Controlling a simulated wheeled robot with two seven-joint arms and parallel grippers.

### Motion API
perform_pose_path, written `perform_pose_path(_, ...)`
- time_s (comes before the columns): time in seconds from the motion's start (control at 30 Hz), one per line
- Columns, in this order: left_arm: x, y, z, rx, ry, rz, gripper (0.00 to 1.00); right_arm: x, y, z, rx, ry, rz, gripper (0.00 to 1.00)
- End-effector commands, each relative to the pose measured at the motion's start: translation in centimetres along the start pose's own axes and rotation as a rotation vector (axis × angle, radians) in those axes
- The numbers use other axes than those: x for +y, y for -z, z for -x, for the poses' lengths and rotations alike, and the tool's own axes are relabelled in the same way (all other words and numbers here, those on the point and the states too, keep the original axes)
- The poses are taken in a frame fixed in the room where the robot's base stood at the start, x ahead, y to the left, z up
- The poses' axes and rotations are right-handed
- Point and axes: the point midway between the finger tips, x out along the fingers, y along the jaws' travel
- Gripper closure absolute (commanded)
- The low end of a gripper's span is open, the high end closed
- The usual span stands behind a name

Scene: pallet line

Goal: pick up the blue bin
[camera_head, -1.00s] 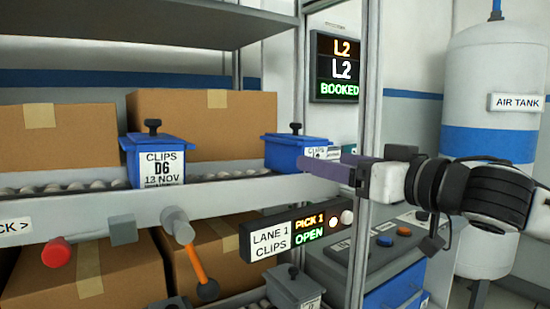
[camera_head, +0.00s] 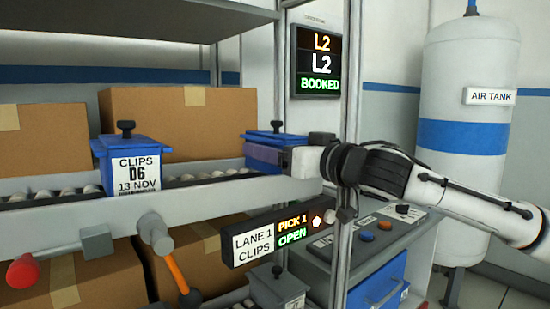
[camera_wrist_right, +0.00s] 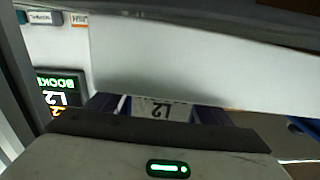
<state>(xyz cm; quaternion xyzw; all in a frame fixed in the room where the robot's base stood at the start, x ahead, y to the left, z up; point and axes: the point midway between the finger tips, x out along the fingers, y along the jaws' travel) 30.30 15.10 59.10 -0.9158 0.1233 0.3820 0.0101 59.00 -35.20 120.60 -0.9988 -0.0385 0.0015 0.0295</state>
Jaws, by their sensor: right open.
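Two blue bins with lids and black knobs stand on the upper roller lane. The left blue bin (camera_head: 133,152) has a white label reading CLIPS D6 13 NOV. The right blue bin (camera_head: 262,155) is partly hidden behind my right gripper (camera_head: 291,159), and its label does not show. I cannot tell whether the fingers touch the right bin. My left gripper is not in view.
Cardboard boxes (camera_head: 196,122) stand behind the lane. A metal post (camera_head: 346,90) rises close to my right arm. Below hang a lane sign (camera_head: 254,243), an orange-handled lever (camera_head: 172,265) and a red knob (camera_head: 23,270). A grey bin (camera_head: 277,288) sits lower down.

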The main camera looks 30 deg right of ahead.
Motion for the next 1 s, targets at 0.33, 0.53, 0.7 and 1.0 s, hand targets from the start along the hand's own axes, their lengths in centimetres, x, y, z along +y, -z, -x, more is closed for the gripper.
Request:
perform_pose_path(0.33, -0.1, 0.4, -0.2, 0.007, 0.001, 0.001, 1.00, 0.0, 0.0, -0.2, 0.000, 0.000, 0.000, 0.43)
perform_pose_path(0.53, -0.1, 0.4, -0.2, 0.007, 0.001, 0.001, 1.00, 0.0, 0.0, -0.2, 0.000, 0.000, 0.000, 0.77)
perform_pose_path(0.7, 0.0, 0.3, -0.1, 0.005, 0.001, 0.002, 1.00, 0.0, 0.3, -0.1, 0.006, 0.001, 0.001, 0.88)
perform_pose_path(1.0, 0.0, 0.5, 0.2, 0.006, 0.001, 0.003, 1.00, -0.1, 1.1, -0.1, 0.008, 0.001, 0.001, 0.88)
